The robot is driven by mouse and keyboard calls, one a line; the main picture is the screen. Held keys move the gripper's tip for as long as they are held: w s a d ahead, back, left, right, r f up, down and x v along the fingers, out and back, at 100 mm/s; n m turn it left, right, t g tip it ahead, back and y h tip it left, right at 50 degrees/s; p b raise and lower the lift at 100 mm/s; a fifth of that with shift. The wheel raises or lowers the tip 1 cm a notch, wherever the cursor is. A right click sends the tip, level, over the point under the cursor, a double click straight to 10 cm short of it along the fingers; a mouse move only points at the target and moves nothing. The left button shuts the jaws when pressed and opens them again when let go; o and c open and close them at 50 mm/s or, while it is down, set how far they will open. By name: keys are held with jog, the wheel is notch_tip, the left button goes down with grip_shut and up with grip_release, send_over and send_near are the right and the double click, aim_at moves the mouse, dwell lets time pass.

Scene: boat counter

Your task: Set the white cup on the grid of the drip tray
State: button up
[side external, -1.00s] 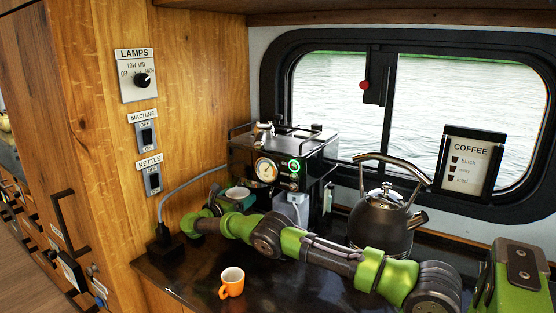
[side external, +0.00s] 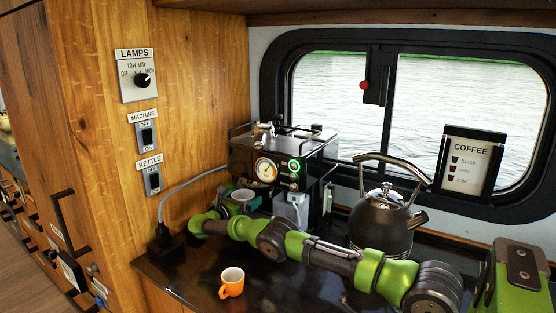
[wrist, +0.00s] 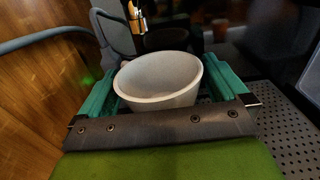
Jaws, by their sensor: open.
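The white cup (side external: 243,195) is upright in front of the coffee machine, under its spout, partly hidden by my arm in the side view. In the wrist view the cup (wrist: 158,80) stands between the two teal fingers of my gripper (wrist: 160,92). The fingers are apart, with a clear gap at the right and the left finger close to the cup. A little dark slatted surface, which looks like the drip tray grid (wrist: 208,100), shows beside the cup. The cup's base is hidden, so its contact with the grid cannot be seen.
The coffee machine (side external: 285,160) has a gold spout (wrist: 137,20) just behind the cup. A grey jug (side external: 291,209) stands to its right. The black kettle (side external: 385,222) is behind my arm. A dark perforated surface (wrist: 285,140) lies right of my gripper.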

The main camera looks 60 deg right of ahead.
jog(key=shift+r, duration=0.2)
jog(key=a, duration=1.2)
jog(key=s+a+r+m+t+y, duration=0.1)
jog(key=s+a+r+m+y, duration=0.1)
jog(key=s+r+m+y, duration=0.5)
jog(key=s+a+r+m+t+y, duration=0.1)
jog(key=s+a+r+m+y, duration=0.2)
jog(key=r, duration=0.7)
jog(key=s+a+m+t+y, duration=0.2)
jog(key=s+a+m+y, duration=0.3)
jog(key=s, duration=0.8)
jog(key=s+a+m+t+y, duration=0.3)
jog(key=s+a+m+y, duration=0.2)
jog(key=s, duration=0.9)
jog(key=shift+a+m, duration=1.1)
